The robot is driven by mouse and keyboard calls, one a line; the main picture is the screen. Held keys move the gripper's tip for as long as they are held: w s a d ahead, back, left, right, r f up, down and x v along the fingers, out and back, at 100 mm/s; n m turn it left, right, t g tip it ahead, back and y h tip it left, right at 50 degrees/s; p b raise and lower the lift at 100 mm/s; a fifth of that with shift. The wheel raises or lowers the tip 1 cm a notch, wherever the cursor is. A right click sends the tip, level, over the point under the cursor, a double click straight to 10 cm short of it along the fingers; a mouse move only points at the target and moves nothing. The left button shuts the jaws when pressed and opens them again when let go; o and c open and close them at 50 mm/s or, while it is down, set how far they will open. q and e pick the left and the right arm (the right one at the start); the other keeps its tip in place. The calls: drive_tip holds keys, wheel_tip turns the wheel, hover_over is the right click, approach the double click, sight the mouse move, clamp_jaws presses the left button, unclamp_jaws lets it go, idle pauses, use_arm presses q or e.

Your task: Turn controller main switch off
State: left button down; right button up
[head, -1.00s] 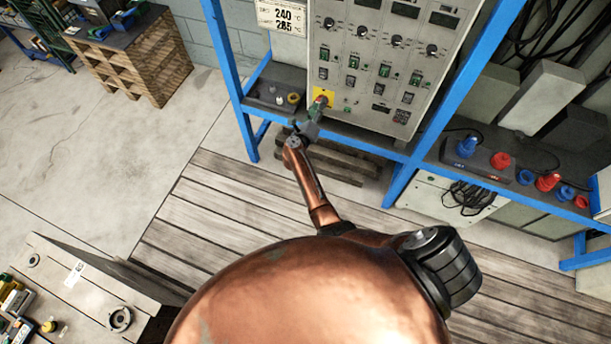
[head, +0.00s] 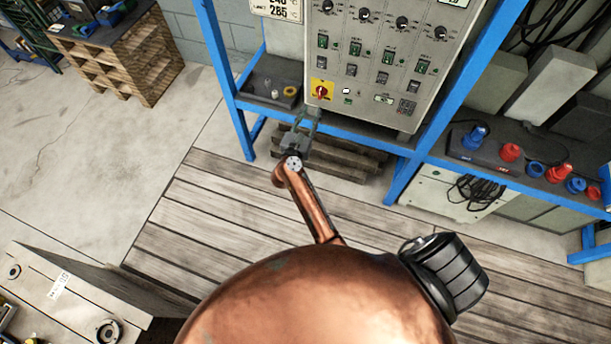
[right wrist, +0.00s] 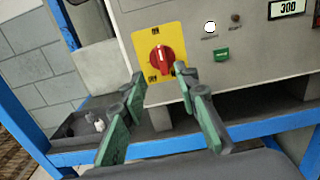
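The main switch is a red rotary knob (head: 321,91) on a yellow plate, at the lower left of the grey controller cabinet (head: 365,115). In the right wrist view the red knob (right wrist: 161,59) sits in the middle of the yellow plate (right wrist: 172,36), its grip bar roughly upright along the plate. Small dark labels are above and below it; I cannot read them surely. My right gripper (head: 307,120) is open and empty, just below and in front of the switch. In the right wrist view its green-padded fingers (right wrist: 158,77) are apart, clear of the knob. My left gripper is not in view.
A blue frame (head: 228,80) surrounds the cabinet. A dark tray (head: 262,92) with small parts stands left of the switch. Red and blue connectors (head: 511,152) sit on the right shelf.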

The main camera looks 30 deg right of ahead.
drive_tip(key=s+a+f+n+t+y, duration=0.1)
drive_tip(key=s+a+f+n+y, duration=0.1)
drive_tip(key=f+n, duration=0.7)
drive_tip(key=s+a+f+n+t+y, duration=0.1)
drive_tip(key=s+a+f+n+y, duration=0.1)
drive_tip(key=f+n, duration=0.7)
drive_tip(key=s+a+f+n+t+y, duration=0.1)
drive_tip(key=s+f+n+y, duration=0.3)
drive_tip(key=f+n, duration=0.5)
drive_tip(key=shift+a+f+t+y+p, duration=0.3)
drive_tip(key=shift+a+f+y, duration=0.15)
drive_tip(key=shift+a+y, duration=0.5)
drive_tip(key=shift+s+d, duration=0.1)
